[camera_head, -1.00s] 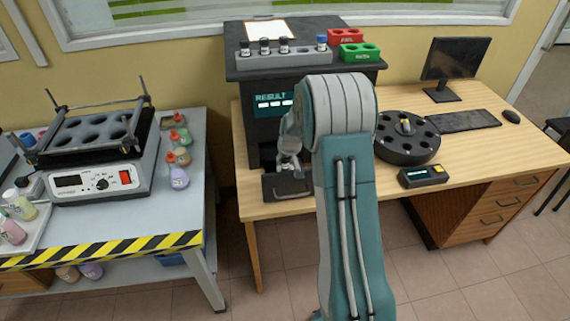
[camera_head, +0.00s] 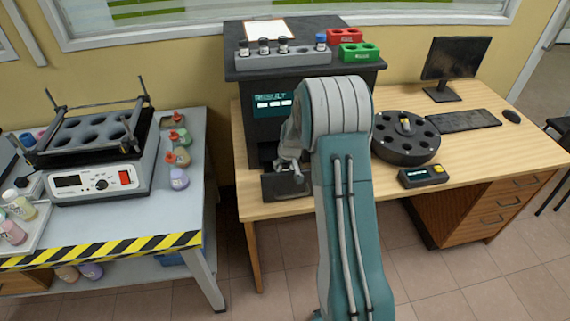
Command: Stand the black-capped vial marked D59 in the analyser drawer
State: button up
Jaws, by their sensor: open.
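The analyser (camera_head: 250,120) is a dark box on the wooden desk. Its drawer (camera_head: 285,187) is pulled out low at the front. My gripper (camera_head: 292,172) is open, pointing down at the drawer from just above or inside it. Fingers and arm hide part of the drawer, so I cannot tell whether a vial stands in it. On top of the analyser, a grey rack (camera_head: 284,58) holds several black-capped vials (camera_head: 264,48) and one blue-capped vial (camera_head: 321,43). Their markings are too small to read, so I cannot pick out D59.
A red rack (camera_head: 345,35) and a green rack (camera_head: 359,52) stand beside the grey one. A black carousel (camera_head: 405,140), a small handheld device (camera_head: 423,176), a monitor (camera_head: 455,65) and a keyboard (camera_head: 463,121) are on the desk. A left bench carries a shaker (camera_head: 95,150) and bottles.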

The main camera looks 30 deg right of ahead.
jog(key=s+a+r, duration=0.3)
jog(key=s+r, duration=0.2)
jog(key=r, duration=0.5)
jog(key=s+a+r, duration=0.3)
jog(key=s+r, duration=0.2)
jog(key=r, duration=0.4)
jog(key=s+a+r, duration=0.2)
jog(key=s+a, duration=0.1)
jog(key=s, duration=0.5)
jog(key=s+a+r, duration=0.3)
jog(key=s+a, duration=0.1)
jog(key=s, duration=0.4)
jog(key=s+a+r+t, duration=0.1)
jog(key=s+a, duration=0.3)
jog(key=s, duration=0.4)
jog(key=shift+s+r+n, duration=0.15)
jog(key=shift+r+n, duration=0.25)
jog(key=shift+r, duration=0.5)
